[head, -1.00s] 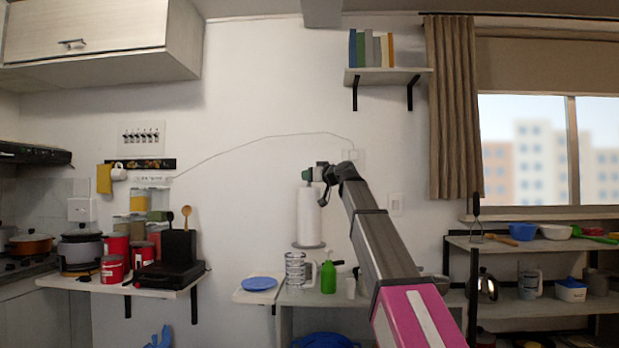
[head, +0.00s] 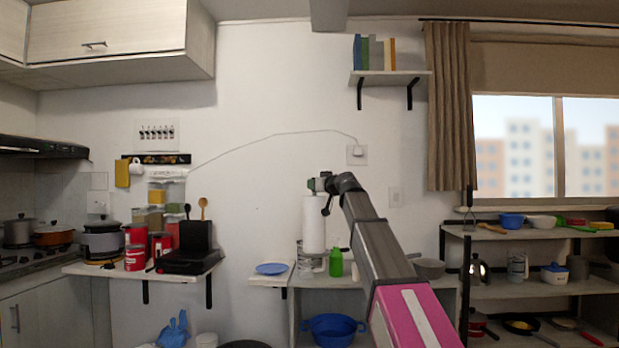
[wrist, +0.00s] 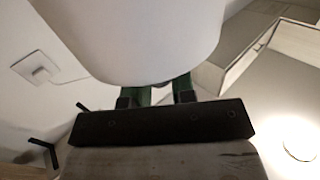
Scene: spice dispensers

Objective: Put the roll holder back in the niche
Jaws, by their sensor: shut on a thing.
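The roll holder shows as an upright white paper roll (head: 314,222) in the head view, with a grey base disc at its lower end. My gripper (head: 319,184), with green fingers, is shut on the top of the roll holder. In the wrist view the white roll (wrist: 140,40) fills the upper middle, and the green fingers (wrist: 160,93) reach behind it; their grip is hidden. The roll overlaps a clear jar (head: 310,262) in the head view; I cannot tell whether they touch. I cannot single out the niche with certainty.
A green bottle (head: 335,262) stands close to the roll's lower right. A blue plate (head: 271,268) lies on a small ledge at left. A wall shelf with books (head: 391,77) is above. Bare wall (head: 260,190) lies left of the roll.

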